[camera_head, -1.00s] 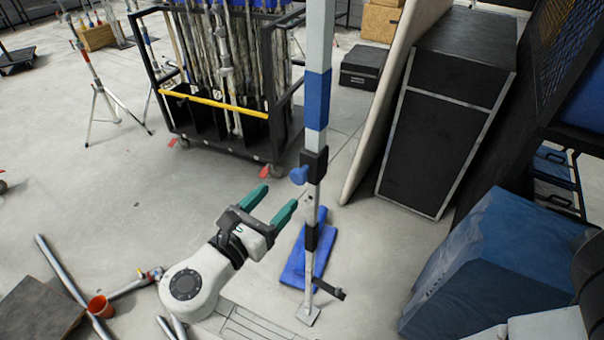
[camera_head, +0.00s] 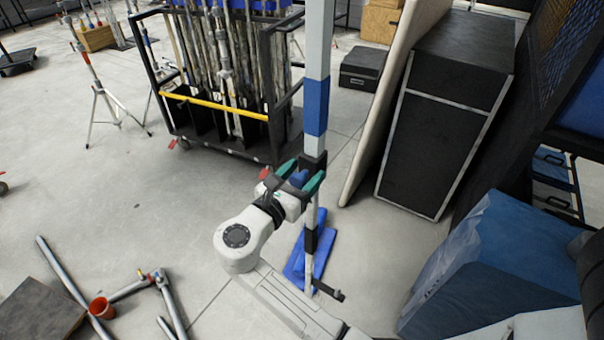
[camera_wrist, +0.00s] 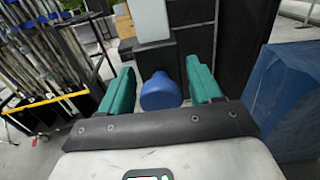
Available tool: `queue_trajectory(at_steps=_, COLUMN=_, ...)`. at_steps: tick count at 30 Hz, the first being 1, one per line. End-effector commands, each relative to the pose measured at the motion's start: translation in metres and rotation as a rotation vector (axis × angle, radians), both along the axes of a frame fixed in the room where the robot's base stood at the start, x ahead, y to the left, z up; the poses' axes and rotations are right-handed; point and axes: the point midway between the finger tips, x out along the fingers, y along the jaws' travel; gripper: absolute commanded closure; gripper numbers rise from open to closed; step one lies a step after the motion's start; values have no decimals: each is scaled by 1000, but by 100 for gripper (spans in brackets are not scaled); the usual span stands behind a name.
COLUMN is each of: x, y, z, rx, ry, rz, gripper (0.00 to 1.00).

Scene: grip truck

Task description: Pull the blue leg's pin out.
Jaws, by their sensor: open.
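The leg (camera_head: 317,105) is an upright pole with a blue band and a black collar, in the middle of the head view. The pin's blue knob (camera_head: 298,178) sticks out of the collar towards my gripper. My gripper (camera_head: 301,172) has green fingers, one on each side of the knob, and is open. In the wrist view, the blue knob (camera_wrist: 161,92) lies between the two fingers (camera_wrist: 163,85), with gaps to both. The black collar (camera_wrist: 158,58) is just behind it. The pin's shaft is hidden.
A wheeled black cart (camera_head: 225,130) full of poles stands behind on the left. A black case (camera_head: 440,130) and pale board (camera_head: 385,100) stand at right. A blue covered block (camera_head: 490,260) is at lower right.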

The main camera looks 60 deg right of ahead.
Motion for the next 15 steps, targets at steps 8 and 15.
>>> queue_trajectory(at_steps=8, x=0, y=0, z=0, rx=0, ry=0, rz=0, gripper=53)
queue_trajectory(at_steps=15, x=0, y=0, z=0, rx=0, ry=0, rz=0, gripper=76)
